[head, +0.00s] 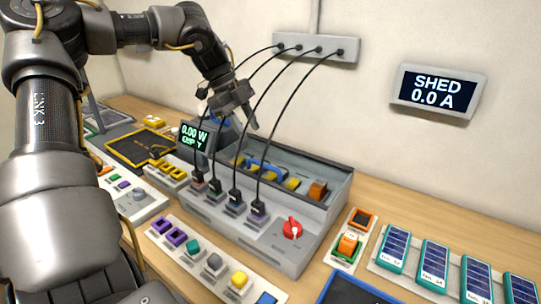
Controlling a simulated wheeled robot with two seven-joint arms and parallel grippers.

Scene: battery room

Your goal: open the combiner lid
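The combiner (300,250) is a long grey box in the middle of the table, with a red knob (291,228) on its front part and several black cables plugged in along it. Its rear bay (342,196) shows blue, yellow and orange parts inside. I cannot make out a separate lid; a grey panel (310,167) stands along the back of the bay, and I cannot tell whether it is lid or wall. My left gripper (232,118) is above the bay's left end, fingers spread and pointing down, with nothing visible between them. My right gripper is out of view.
Black cables rise past my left gripper to a wall socket strip (318,47). A display reading 0.00 W EMPTY (194,137) stands left of the bay. A block strip (215,262) lies in front; blue cell modules (434,262) lie right. A wall screen reads SHED 0.0 A (438,90).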

